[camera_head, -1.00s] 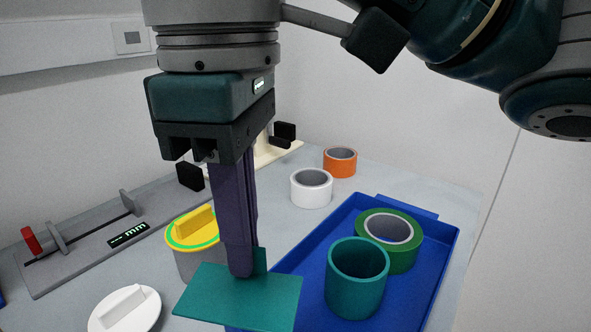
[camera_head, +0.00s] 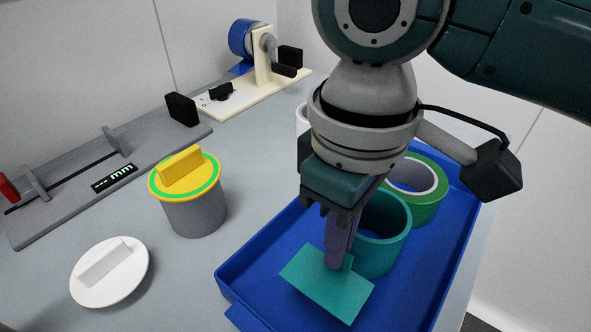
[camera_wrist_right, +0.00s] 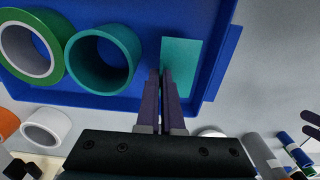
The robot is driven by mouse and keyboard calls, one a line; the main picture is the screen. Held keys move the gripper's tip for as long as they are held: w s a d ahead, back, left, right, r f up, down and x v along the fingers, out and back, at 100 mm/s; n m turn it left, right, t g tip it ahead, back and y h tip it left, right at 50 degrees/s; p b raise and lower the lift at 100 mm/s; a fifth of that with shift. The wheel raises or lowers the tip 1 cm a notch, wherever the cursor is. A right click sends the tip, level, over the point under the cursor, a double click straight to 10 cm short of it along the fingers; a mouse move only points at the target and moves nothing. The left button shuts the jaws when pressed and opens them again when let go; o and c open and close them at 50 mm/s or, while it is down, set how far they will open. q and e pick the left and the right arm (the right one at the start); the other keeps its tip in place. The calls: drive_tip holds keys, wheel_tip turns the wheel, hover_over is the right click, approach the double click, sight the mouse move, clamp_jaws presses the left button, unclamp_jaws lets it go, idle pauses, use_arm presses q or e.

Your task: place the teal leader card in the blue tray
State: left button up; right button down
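The teal leader card (camera_head: 326,287), a flat rectangle with an upright tab, is over the near part of the blue tray (camera_head: 262,243). My right gripper (camera_head: 341,262) points down with its fingers closed on the card's tab. In the right wrist view the card (camera_wrist_right: 182,62) shows beside my right fingertips (camera_wrist_right: 164,75), inside the outline of the tray (camera_wrist_right: 222,60). I cannot tell whether the card touches the tray floor. My left gripper is not in view.
A teal roll (camera_head: 385,238) and a green roll (camera_head: 427,186) are in the tray, just beyond the card. Left of the tray are a grey canister with a yellow lid (camera_head: 190,195) and a white lid (camera_head: 110,272). A measuring rail (camera_head: 100,185) lies further left.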

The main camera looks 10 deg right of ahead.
sight(332, 277)
use_arm(q)
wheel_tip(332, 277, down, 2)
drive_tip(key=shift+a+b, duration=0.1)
drive_tip(key=shift+b, duration=0.7)
use_arm(e)
wheel_tip(332, 277, down, 7)
drive_tip(key=shift+r, duration=0.1)
drive_tip(key=c, duration=1.1)
unclamp_jaws()
wheel_tip(332, 277, up, 12)
drive_tip(key=p, duration=0.3)
drive_tip(key=s+a+f+t+y, duration=0.1)
drive_tip(key=s+a+f+y, duration=0.2)
drive_tip(key=s+a, duration=0.2)
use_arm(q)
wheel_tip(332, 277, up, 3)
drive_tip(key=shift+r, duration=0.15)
use_arm(e)
drive_tip(key=s+d+m+t+h, duration=0.1)
drive_tip(key=s+d+m, duration=0.1)
drive_tip(key=d, duration=0.2)
drive_tip(key=s+d+f+m+h, duration=0.1)
drive_tip(key=s+d, duration=0.2)
drive_tip(key=d, duration=0.2)
drive_tip(key=s+d+m+t, duration=0.1)
drive_tip(key=s+d+m, duration=0.1)
drive_tip(key=d, duration=0.2)
drive_tip(key=shift+s+d+f+m+t+h, duration=0.25)
drive_tip(key=shift+s+f+m+t+h, duration=0.05)
drive_tip(key=shift+s+f+h, duration=0.1)
